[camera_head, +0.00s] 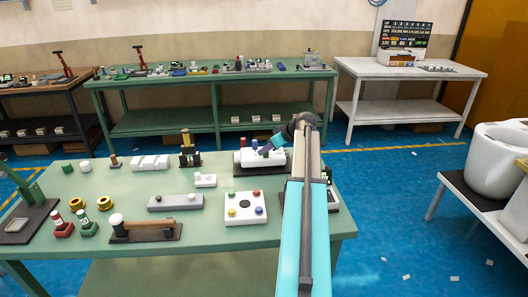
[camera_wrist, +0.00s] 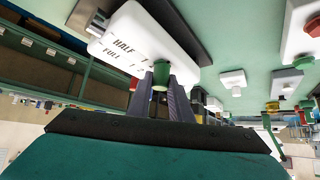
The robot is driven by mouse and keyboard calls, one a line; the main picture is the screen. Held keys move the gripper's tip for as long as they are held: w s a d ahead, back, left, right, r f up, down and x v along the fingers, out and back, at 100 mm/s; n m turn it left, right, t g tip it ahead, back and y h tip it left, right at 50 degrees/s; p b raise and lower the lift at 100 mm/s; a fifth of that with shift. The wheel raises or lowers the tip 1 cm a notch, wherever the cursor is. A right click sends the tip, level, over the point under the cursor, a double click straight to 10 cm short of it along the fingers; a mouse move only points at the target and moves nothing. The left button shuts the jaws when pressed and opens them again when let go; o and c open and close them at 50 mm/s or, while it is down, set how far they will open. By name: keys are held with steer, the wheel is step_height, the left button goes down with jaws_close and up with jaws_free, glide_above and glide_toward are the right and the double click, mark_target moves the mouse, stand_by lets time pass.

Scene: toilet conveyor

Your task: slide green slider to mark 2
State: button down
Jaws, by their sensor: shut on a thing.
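The green slider (camera_wrist: 161,75) is a small green knob at the white box (camera_wrist: 145,32) in the wrist view. My gripper (camera_wrist: 160,92) has its two grey fingers on either side of the knob, shut on it. The green slider is hidden or too small there.
The green table (camera_head: 190,228) also holds a white panel with coloured buttons (camera_head: 246,216), a small white switch block (camera_head: 205,180), a grey bar (camera_head: 176,203) and a wooden-handled lever (camera_head: 146,228). My arm covers the table's right side. A white tank (camera_head: 497,160) stands at far right.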

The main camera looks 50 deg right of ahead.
steer(key=c, duration=1.6)
jaws_free()
steer(key=b+v, duration=0.2)
steer(key=v, duration=1.2)
steer(key=shift+w, duration=0.1)
steer(key=shift+f, duration=0.1)
